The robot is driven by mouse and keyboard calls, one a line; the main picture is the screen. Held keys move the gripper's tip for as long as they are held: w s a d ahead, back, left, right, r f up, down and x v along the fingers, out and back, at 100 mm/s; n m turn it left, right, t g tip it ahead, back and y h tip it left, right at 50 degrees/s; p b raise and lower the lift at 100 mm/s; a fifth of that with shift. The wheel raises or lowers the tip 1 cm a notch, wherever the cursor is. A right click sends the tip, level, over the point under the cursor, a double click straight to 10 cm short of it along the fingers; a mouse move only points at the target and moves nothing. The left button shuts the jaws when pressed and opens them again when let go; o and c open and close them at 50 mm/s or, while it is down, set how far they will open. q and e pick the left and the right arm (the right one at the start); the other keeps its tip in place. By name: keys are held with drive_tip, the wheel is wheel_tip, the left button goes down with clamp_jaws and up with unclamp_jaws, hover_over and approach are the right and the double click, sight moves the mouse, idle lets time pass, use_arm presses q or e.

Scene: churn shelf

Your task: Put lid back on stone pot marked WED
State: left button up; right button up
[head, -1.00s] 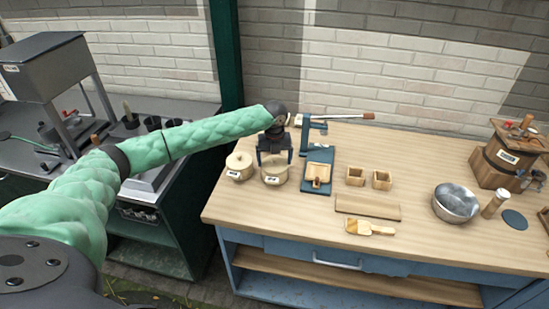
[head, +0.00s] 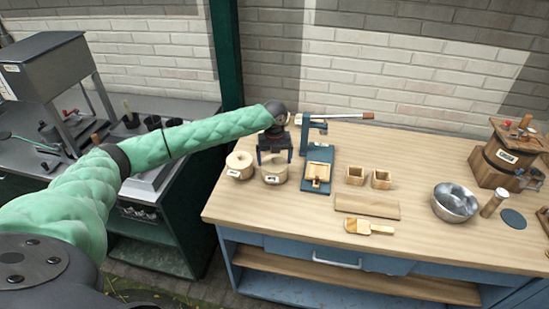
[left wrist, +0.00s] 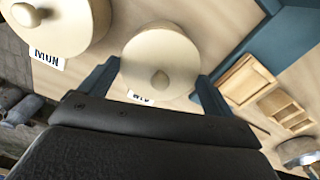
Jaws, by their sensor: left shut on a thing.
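The cream stone pot (head: 275,174) with a partly legible label stands at the back left of the wooden bench. The left wrist view shows the start of its label (left wrist: 140,97), which reads like W. Its round lid (left wrist: 160,62) with a knob lies over the pot mouth, between the fingers of my left gripper (head: 275,156). The left gripper (left wrist: 158,88) is shut on the lid. I cannot tell whether the lid is fully seated. A second lidded pot (head: 239,166), marked MON in the left wrist view (left wrist: 58,22), stands just left. My right gripper is out of view.
A blue press (head: 317,175) with a long lever stands close right of the pot. Two wooden boxes (head: 356,176), a board (head: 367,206), a scoop (head: 368,227) and a metal bowl (head: 455,203) lie further right. The bench's front left is clear.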

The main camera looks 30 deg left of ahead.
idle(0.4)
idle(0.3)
use_arm(q)
drive_tip(key=shift+p, duration=0.4)
idle(0.5)
drive_tip(key=shift+f+p, duration=0.15)
drive_tip(key=shift+p, duration=0.45)
idle(0.9)
idle(0.3)
drive_tip(key=o, duration=0.7)
drive_tip(key=shift+o, duration=0.2)
